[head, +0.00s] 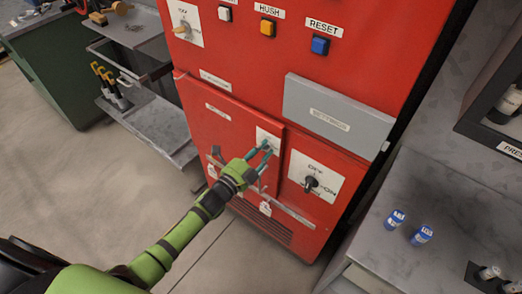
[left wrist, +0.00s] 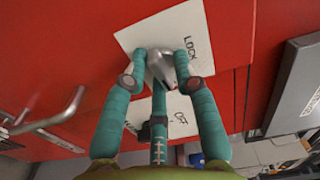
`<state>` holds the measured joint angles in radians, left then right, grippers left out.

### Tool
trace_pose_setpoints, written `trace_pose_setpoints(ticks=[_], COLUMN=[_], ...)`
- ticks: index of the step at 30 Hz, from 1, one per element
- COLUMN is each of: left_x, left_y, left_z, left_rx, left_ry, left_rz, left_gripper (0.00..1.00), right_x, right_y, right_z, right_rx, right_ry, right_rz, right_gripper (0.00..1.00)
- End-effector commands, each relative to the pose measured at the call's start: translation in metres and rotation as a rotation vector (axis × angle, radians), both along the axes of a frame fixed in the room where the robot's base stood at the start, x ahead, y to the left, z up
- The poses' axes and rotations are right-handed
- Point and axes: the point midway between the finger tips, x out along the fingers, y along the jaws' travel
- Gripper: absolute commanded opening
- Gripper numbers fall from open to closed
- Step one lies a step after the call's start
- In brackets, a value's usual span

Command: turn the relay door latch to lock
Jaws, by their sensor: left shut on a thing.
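The relay door (head: 214,124) is a red panel on the front of the red cabinet and looks closed. Its latch (left wrist: 162,68) is a small grey metal knob on a white plate (left wrist: 190,18) with the word LOCK in the left wrist view. The plate also shows in the head view (head: 268,139). My left gripper (head: 263,156) has teal fingers and is shut on the latch; its fingers (left wrist: 160,75) lie on both sides of it. The fingers hide part of the latch, so its exact angle is hard to read. My right gripper is out of view.
An OFF/ON switch (head: 311,184) sits on a white plate right of the latch. A grey settings box (head: 335,113) juts out above it. A metal door handle (left wrist: 58,115) is left of the latch. A grey bench (head: 400,245) with blue-labelled containers stands at right.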

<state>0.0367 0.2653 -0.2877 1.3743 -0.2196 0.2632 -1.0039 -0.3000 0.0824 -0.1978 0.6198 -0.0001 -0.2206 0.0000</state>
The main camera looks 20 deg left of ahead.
Motion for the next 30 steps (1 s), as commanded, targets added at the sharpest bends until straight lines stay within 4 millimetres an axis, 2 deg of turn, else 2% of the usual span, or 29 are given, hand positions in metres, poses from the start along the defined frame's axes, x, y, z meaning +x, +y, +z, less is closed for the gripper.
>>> trace_pose_setpoints(ticks=[1,30], left_x=[-0.0020,-0.0049], left_y=[-0.0005,-0.0049], left_z=[-0.0053,-0.0068], left_rx=[-0.025,-0.863], left_ry=[0.023,0.335], left_rz=[0.000,0.002], left_gripper=[0.00,0.00], right_x=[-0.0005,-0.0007], right_y=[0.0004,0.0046], right_z=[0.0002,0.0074], right_rx=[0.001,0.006], right_ry=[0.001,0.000], right_rz=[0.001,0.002], right_gripper=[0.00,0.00])
